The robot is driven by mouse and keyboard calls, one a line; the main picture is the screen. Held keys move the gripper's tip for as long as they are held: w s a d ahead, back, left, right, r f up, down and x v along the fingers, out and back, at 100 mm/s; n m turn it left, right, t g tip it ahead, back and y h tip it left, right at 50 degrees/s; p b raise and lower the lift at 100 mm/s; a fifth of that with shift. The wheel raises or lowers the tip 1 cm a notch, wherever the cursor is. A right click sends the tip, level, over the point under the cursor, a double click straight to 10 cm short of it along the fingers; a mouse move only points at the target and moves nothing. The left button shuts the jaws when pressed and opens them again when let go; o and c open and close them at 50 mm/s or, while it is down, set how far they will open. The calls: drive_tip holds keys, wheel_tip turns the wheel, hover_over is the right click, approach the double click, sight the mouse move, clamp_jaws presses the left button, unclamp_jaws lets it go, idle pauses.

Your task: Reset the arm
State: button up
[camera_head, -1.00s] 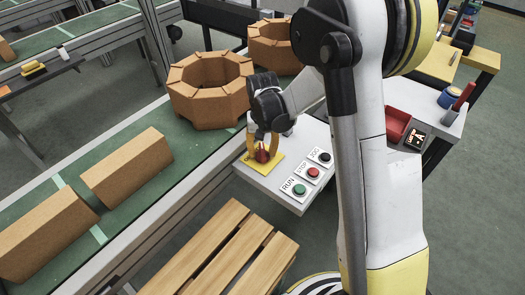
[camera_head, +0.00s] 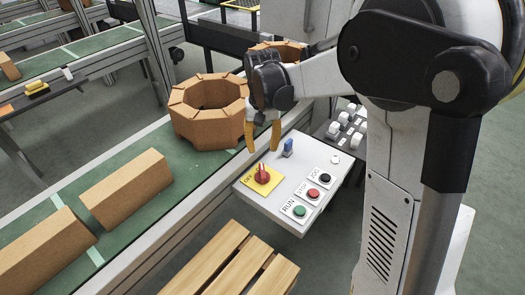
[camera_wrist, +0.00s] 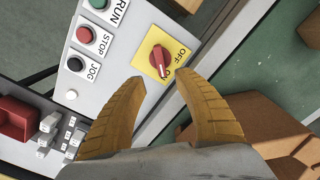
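My gripper (camera_head: 263,143) is raised above the back edge of the control panel (camera_head: 248,187), fingers pointing down. Its two orange ribbed fingers are apart with nothing between them; the wrist view also shows this gap (camera_wrist: 165,100). The red rotary knob (camera_head: 262,174) sits on a yellow plate with an OFF label, apart from the fingertips. In the wrist view the knob (camera_wrist: 160,60) lies just beyond the fingertips, and a second label on its plate is partly covered.
Green RUN (camera_head: 299,211), red STOP (camera_head: 313,193) and black JOG (camera_head: 324,178) buttons line the panel. A blue switch (camera_head: 288,147) stands near its back. The conveyor (camera_head: 150,140) carries brick blocks and a brick ring (camera_head: 208,112). A slatted wooden pallet (camera_head: 235,265) lies in front.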

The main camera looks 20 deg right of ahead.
idle(0.4)
drive_tip(key=s+r+n+t, duration=0.1)
drive_tip(key=s+r+t, duration=0.2)
drive_tip(key=s, duration=0.7)
drive_tip(key=s+r+n+t, duration=0.1)
drive_tip(key=s+r+t, duration=0.3)
drive_tip(key=s, duration=0.6)
drive_tip(key=shift+r, duration=0.7)
